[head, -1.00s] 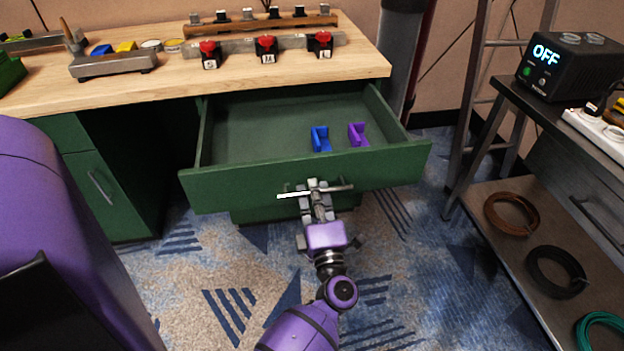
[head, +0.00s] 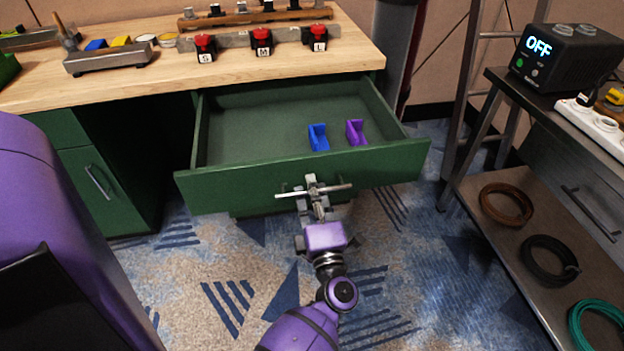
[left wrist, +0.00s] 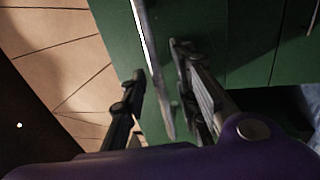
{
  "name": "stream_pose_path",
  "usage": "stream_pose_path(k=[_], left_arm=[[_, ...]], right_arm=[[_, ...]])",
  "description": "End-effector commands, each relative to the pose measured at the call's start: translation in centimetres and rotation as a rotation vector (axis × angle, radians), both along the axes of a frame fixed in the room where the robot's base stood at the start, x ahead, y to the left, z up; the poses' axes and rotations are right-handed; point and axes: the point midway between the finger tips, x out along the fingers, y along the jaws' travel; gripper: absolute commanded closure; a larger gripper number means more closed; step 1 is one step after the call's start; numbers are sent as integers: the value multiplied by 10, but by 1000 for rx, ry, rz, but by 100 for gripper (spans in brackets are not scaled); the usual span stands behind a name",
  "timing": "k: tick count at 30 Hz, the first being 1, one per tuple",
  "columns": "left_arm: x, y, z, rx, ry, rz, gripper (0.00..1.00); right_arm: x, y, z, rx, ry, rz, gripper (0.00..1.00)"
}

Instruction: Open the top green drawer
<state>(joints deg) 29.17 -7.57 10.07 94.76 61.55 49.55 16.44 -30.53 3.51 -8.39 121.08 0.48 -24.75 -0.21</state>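The top green drawer (head: 250,189) is pulled well out from under the wooden worktop in the head view. A blue bracket-like piece (head: 318,138) and a purple one (head: 356,132) lie inside it. A silver bar handle (head: 339,189) crosses its front. My left gripper (head: 313,187) is at the middle of this handle. My right gripper is not in view.
The worktop (head: 270,70) carries red buttons (head: 262,42) and a grey tray (head: 110,58). A lower green cabinet door (head: 100,190) is at left. On the right, a metal cart (head: 480,240) holds cable coils and a box reading OFF (head: 560,60). Carpet is clear before the drawer.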

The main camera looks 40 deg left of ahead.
Motion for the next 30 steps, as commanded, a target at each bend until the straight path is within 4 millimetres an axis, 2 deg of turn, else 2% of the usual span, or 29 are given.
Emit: stream_pose_path(k=[6,10,21,25,30], left_arm=[[-1,-1,0,0,0,0,72],[-9,-10,-4,-2,3,-1,72],[-57,-66,-19,-2,3,0,72],[-69,-80,-22,-2,2,0,72],[-76,-88,-23,1,1,1,72]], right_arm=[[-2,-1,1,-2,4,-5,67],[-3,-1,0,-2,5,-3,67],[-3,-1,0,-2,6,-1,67],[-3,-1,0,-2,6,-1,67],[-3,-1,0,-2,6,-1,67]])
